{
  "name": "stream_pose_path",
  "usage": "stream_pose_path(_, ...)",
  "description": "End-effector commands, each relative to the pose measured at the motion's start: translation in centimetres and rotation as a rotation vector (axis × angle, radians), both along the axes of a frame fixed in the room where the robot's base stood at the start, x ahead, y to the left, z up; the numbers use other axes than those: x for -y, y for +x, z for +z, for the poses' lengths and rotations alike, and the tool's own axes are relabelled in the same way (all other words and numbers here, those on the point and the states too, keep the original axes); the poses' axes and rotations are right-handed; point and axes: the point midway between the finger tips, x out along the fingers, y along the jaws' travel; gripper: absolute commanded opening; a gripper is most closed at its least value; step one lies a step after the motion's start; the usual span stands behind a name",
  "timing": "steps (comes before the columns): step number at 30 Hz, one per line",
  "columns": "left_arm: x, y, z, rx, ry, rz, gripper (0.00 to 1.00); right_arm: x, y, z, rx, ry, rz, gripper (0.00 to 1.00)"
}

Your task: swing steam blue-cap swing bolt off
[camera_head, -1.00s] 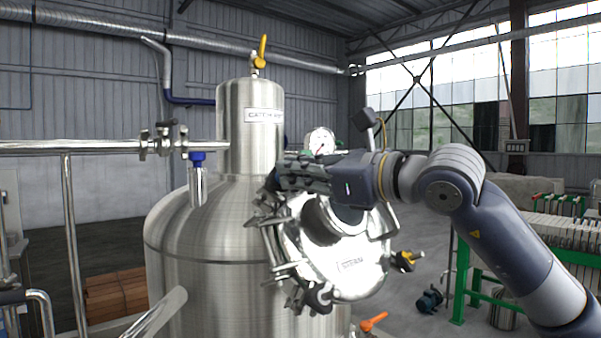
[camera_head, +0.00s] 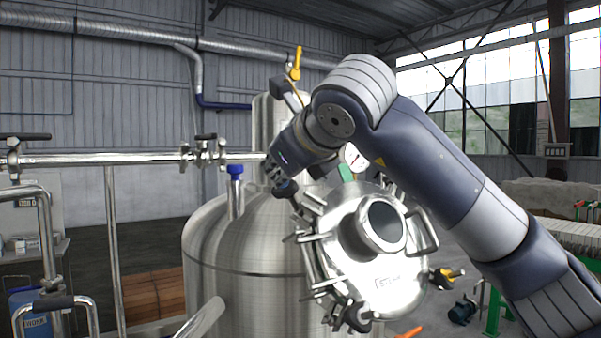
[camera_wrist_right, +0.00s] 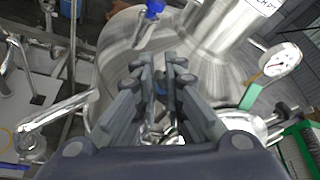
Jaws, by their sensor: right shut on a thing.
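The round steel steam hatch (camera_head: 388,282) with a dark sight window sits on the side of the big steel tank (camera_head: 235,245). My right gripper (camera_head: 278,178) is at the hatch's upper left, by a swing bolt with a dark blue cap (camera_head: 287,190). In the right wrist view a bit of blue (camera_wrist_right: 160,88) shows between the fingers (camera_wrist_right: 159,68), which are shut on the cap. The fingers hide most of it. My left gripper is out of view.
A pressure gauge (camera_head: 355,157) is behind the hatch, right of the gripper. An orange handle (camera_head: 410,332) is below the hatch.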

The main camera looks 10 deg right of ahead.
Motion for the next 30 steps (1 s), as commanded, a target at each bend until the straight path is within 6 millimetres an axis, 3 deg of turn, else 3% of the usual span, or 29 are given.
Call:
stream_pose_path(11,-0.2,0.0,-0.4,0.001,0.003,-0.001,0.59,-2.9,2.2,-0.3,0.007,0.003,0.014,0.00)
stream_pose_path(15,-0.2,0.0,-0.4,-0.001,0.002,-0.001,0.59,-2.7,2.1,-0.4,0.005,0.003,0.012,0.29)
stream_pose_path(25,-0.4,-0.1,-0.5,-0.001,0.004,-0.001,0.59,-2.5,2.0,-0.5,0.003,0.002,0.009,0.29)
stream_pose_path(30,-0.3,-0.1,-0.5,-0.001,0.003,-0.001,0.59,-2.2,0.6,0.2,0.006,0.002,0.010,0.29)
